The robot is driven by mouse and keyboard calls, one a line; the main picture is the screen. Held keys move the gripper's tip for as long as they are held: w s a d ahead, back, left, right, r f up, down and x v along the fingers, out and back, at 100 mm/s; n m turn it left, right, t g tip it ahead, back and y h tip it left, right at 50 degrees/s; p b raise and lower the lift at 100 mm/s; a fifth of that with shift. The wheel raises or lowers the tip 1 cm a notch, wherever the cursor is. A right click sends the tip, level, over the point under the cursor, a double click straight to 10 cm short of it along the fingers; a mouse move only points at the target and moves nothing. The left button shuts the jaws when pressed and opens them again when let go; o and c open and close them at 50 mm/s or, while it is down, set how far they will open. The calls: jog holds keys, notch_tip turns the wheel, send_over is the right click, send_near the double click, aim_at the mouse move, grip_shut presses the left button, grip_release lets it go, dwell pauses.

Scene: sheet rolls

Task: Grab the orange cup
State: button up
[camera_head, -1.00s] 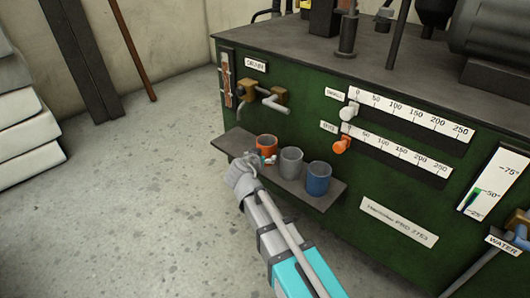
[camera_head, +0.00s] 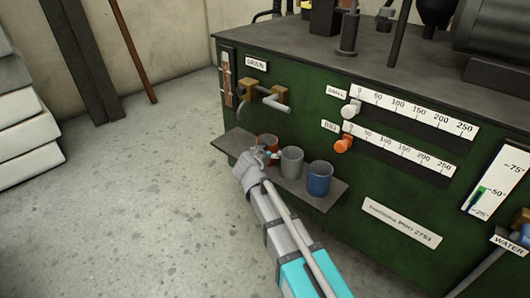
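The orange cup (camera_head: 267,141) stands upright at the left of a row of three cups on a dark shelf fixed to the green machine. Its lower part is hidden behind my wrist and gripper. My gripper (camera_head: 271,154) is at the cup's front. The fingers are small and mostly hidden by the wrist, so I cannot tell whether they are open or touch the cup.
A grey cup (camera_head: 291,163) stands just right of the orange one, and a blue cup (camera_head: 319,178) is further right. The shelf (camera_head: 232,141) has bare room at its left end. A tap (camera_head: 262,94) juts from the green machine (camera_head: 300,116) above the cups.

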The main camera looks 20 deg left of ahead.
jog(key=c, duration=0.9)
jog(key=shift+o, duration=0.2)
jog(key=shift+r, duration=0.1)
jog(key=shift+r+p, duration=1.25)
jog(key=shift+p, duration=0.05)
jog(key=s+d+r+p, duration=0.2)
jog(key=s+r+p, duration=0.8)
jog(key=s, duration=0.3)
jog(key=shift+s+d+r, duration=0.2)
jog(key=shift+s, duration=0.2)
